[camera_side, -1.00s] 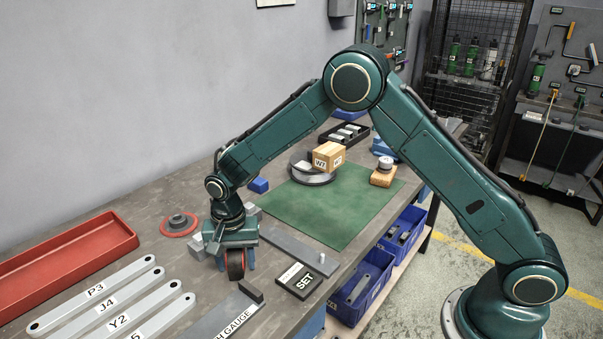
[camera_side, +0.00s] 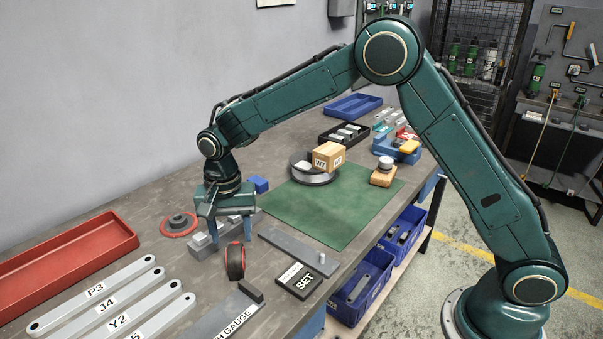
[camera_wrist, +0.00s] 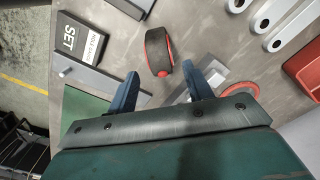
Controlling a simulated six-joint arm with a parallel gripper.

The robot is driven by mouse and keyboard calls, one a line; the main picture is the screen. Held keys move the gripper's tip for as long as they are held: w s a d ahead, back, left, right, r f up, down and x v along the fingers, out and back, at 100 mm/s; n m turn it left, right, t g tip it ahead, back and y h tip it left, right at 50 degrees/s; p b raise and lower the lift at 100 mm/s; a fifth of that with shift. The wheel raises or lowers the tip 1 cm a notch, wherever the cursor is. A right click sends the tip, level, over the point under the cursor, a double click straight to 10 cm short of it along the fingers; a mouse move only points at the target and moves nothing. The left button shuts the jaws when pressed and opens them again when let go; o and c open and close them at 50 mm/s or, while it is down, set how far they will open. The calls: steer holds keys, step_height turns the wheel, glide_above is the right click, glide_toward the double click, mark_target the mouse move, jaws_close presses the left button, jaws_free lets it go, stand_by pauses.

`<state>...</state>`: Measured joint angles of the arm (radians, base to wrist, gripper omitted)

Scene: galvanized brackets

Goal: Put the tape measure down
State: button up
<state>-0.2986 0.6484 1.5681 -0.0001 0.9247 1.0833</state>
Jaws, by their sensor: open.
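The tape measure (camera_side: 235,261), black with red sides, stands on its edge on the grey bench top (camera_side: 200,275), in front of a grey metal block. It also shows in the wrist view (camera_wrist: 158,52), beyond the fingertips. My gripper (camera_side: 231,238) is above and behind it in the side view, apart from it. In the wrist view, my gripper's two blue fingers (camera_wrist: 168,82) are spread with nothing between them.
A grey stepped block (camera_side: 205,245) and a red-rimmed disc (camera_side: 179,224) are close by. A SET block (camera_side: 299,281), a plate with a pin (camera_side: 298,250) and labelled bars (camera_side: 100,295) lie around. A red tray (camera_side: 65,262) is at left; a green mat (camera_side: 335,205) lies behind.

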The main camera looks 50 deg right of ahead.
mark_target(237, 249)
steer(key=shift+r, duration=1.95)
steer(key=s+d+r+n+t, duration=0.35)
steer(key=s+d+r, duration=0.65)
steer(key=s+r, duration=0.4)
steer(key=s+d+n+t, duration=0.1)
steer(key=s+d+n, duration=0.1)
steer(key=s, duration=0.6)
steer(key=s+d+n+t, duration=0.1)
steer(key=s+d+n, duration=0.2)
steer(key=s, duration=0.6)
steer(key=shift+f, duration=0.2)
